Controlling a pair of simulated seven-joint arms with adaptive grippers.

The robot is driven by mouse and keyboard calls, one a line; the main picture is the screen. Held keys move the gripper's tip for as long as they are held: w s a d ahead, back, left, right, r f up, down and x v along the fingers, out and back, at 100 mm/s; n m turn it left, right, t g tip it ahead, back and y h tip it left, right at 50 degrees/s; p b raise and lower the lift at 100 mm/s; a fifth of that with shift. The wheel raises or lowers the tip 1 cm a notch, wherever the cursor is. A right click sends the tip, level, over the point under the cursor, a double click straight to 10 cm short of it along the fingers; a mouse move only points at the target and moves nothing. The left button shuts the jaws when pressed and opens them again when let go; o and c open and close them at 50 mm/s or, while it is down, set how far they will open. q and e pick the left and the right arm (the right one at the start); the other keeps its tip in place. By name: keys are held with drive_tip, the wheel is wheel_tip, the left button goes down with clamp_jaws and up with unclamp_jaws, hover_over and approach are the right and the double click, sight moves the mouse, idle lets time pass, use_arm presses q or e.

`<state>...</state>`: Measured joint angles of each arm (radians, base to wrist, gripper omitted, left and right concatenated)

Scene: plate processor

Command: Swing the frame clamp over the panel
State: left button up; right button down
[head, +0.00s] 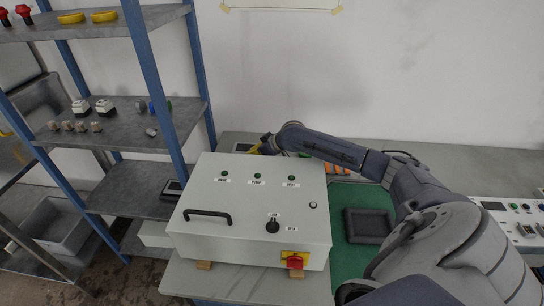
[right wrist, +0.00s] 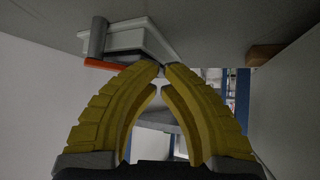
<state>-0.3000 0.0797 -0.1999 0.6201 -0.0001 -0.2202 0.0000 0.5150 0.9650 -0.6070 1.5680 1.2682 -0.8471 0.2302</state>
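My right arm reaches behind the box. Its yellow gripper (head: 265,145) shows at the box's back edge, partly hidden. In the right wrist view the yellow fingers (right wrist: 162,70) curve together, tips almost meeting. Just beyond the tips is a white frame-like part (right wrist: 125,38) with a grey post and an orange-red bar (right wrist: 105,66); I cannot tell whether it is the frame clamp or touched. My left gripper is out of view.
A blue-post shelf rack (head: 150,60) with small parts stands left of the box. A green mat (head: 345,255) with a dark square tray (head: 368,226) lies to the right, partly beside my arm. A white panel with controls (head: 515,217) is at the far right.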

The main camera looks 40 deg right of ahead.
drive_tip(key=shift+d, duration=0.2)
idle(0.6)
